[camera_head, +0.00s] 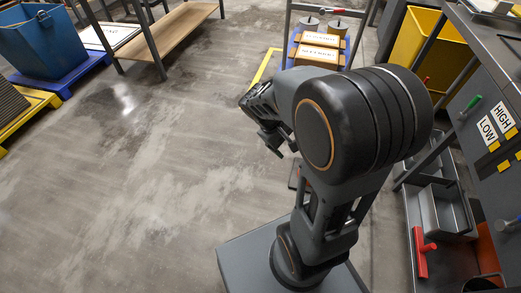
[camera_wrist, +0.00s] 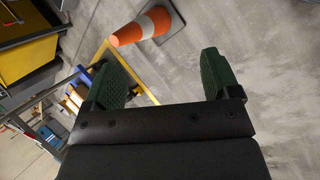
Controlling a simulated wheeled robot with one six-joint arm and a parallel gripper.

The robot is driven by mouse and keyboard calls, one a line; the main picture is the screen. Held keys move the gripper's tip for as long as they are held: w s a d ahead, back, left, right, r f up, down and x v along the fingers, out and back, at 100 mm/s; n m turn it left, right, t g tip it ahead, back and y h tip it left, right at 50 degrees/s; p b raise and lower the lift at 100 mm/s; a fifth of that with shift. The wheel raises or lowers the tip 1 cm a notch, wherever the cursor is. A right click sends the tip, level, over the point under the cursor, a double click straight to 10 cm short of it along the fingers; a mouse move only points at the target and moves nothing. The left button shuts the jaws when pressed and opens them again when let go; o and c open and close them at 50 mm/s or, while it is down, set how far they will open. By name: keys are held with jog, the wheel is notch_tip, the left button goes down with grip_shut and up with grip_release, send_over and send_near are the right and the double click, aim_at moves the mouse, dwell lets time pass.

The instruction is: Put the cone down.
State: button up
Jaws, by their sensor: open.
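The cone (camera_wrist: 127,35) is orange with a white band and a dark square base (camera_wrist: 176,18). It is at the top of the wrist view, beyond my fingertips, and appears to stand upright on the concrete floor beside a yellow floor line (camera_wrist: 143,84). My gripper (camera_wrist: 160,70) has two green-padded fingers spread wide, with only floor between them. It is apart from the cone. In the head view my gripper (camera_head: 270,143) hangs off the arm's left side, over the floor. The cone does not show in that view.
A cart (camera_head: 320,57) with boxes and cans stands beyond my arm. A yellow bin (camera_head: 428,48) and a dark cabinet (camera_head: 490,120) are at the right. A wooden-shelved rack (camera_head: 165,38) and a blue bin (camera_head: 42,42) are at upper left. Floor at left is clear.

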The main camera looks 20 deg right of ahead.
jog(key=s+a+r+m+t+y, duration=0.1)
jog(key=a+r+t+y, duration=0.1)
jog(key=a, duration=0.3)
jog(key=s+a+r+m+t+y, duration=0.2)
jog(key=a+r+t+y, duration=0.1)
jog(key=a, duration=0.2)
jog(key=shift+s+a, duration=0.15)
jog(key=shift+s, duration=0.1)
jog(key=shift+r, duration=0.1)
notch_tip(320, 180, up, 34)
jog(key=p, duration=3.2)
jog(key=shift+s+t+p, duration=0.15)
jog(key=shift+t+p, duration=0.15)
jog(key=shift+a, duration=0.1)
